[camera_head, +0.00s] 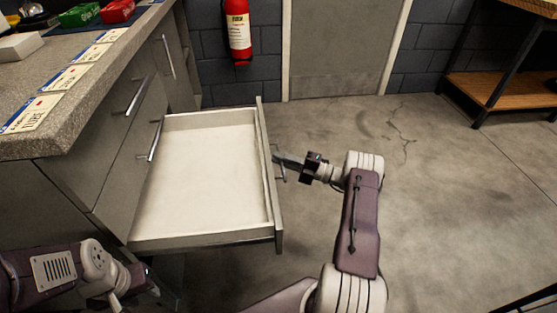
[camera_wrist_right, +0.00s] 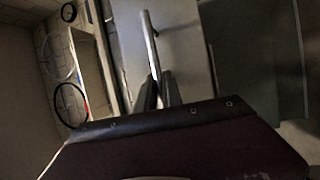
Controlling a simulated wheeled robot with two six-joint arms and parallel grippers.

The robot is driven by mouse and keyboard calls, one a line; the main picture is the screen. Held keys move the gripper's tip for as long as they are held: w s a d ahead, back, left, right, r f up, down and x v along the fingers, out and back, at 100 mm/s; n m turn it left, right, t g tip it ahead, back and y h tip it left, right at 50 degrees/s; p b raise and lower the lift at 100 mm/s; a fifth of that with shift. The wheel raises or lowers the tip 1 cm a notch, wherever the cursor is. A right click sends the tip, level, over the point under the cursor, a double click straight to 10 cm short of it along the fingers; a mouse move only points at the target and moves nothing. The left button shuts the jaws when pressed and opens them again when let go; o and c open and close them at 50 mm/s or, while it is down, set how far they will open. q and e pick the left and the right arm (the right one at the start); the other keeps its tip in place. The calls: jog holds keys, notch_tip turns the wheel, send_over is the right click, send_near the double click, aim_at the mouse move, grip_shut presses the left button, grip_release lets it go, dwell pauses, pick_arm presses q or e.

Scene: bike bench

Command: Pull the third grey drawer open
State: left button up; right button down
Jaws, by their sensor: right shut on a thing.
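The grey drawer (camera_head: 200,180) stands pulled well out of the grey cabinet, and its white inside is empty. My right gripper (camera_head: 279,164) is at the outer face of the drawer front, shut on the drawer's metal handle (camera_head: 283,174). In the right wrist view the bar handle (camera_wrist_right: 150,45) runs up from between the two fingers (camera_wrist_right: 157,92). My left arm shows at the lower left of the head view, below the drawer. Its fingertips cannot be made out.
The grey worktop (camera_head: 85,50) holds several printed plates, a green box (camera_head: 80,15) and a red box (camera_head: 117,11). Other closed fronts with bar handles (camera_head: 137,95) are beside the drawer. A red fire extinguisher (camera_head: 238,32) hangs on the back wall. The floor right of my right arm is clear.

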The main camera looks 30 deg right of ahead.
jog(key=c, duration=1.8)
grip_release()
jog(key=shift+o, duration=0.2)
jog(key=p+v, duration=0.2)
jog(key=v, duration=0.7)
jog(key=shift+f, duration=0.1)
